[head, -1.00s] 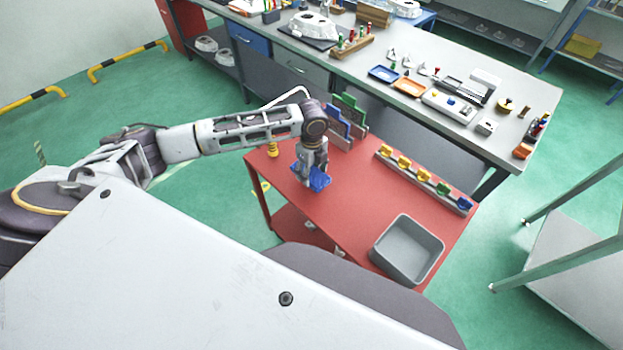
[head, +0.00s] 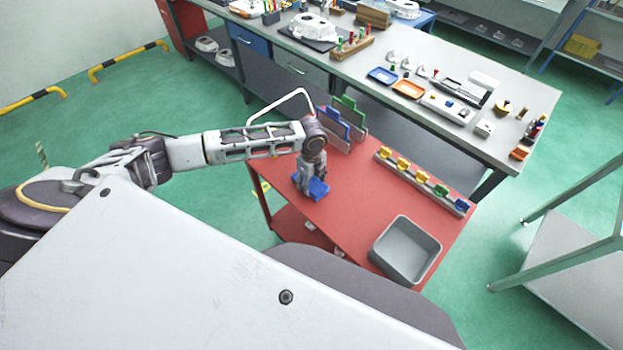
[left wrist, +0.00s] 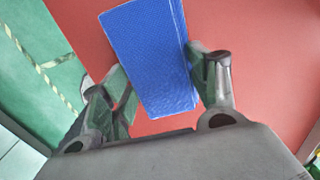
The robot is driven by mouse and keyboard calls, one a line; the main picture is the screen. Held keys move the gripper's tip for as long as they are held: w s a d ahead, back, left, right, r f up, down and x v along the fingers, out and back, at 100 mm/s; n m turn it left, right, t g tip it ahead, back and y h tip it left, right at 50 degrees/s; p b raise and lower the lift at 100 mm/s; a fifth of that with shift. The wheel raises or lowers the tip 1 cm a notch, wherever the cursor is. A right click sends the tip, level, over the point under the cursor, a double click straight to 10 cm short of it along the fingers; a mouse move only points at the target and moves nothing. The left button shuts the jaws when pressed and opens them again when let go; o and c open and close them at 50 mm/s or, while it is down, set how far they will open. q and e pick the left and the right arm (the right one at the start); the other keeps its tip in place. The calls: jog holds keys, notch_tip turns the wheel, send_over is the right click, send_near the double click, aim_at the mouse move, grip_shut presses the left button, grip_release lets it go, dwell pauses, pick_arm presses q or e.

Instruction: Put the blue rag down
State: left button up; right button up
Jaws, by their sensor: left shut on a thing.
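The blue rag (head: 318,190) is a folded cloth with a rectangular outline, at the left part of the red cart top (head: 350,215). It also shows in the left wrist view (left wrist: 150,50), between the two fingers and reaching beyond them. My left gripper (head: 313,183) points down over the cart and is shut on the rag; its fingers flank the rag in the left wrist view (left wrist: 157,72). The rag is at or close above the red surface; I cannot tell whether it touches. My right gripper is not in view.
A grey bin (head: 406,250) stands at the cart's front right. A rail with several coloured clips (head: 422,179) lies along the far edge. Blue and green upright holders (head: 335,122) stand behind the gripper. The red surface between rag and bin is clear.

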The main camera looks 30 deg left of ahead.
aim_at(312, 182)
pick_arm(q)
jog(key=shift+f, duration=0.15)
jog(key=o, duration=0.9)
jog(key=shift+f+b, duration=0.15)
jog(key=shift+b, duration=0.65)
jog(key=shift+w+d+r+b, duration=0.1)
jog(key=shift+w+r+b, duration=0.1)
jog(key=shift+r, duration=3.3)
jog(key=shift+w+r+b, duration=0.1)
jog(key=shift+r+b, duration=0.05)
jog(key=shift+r, duration=3.3)
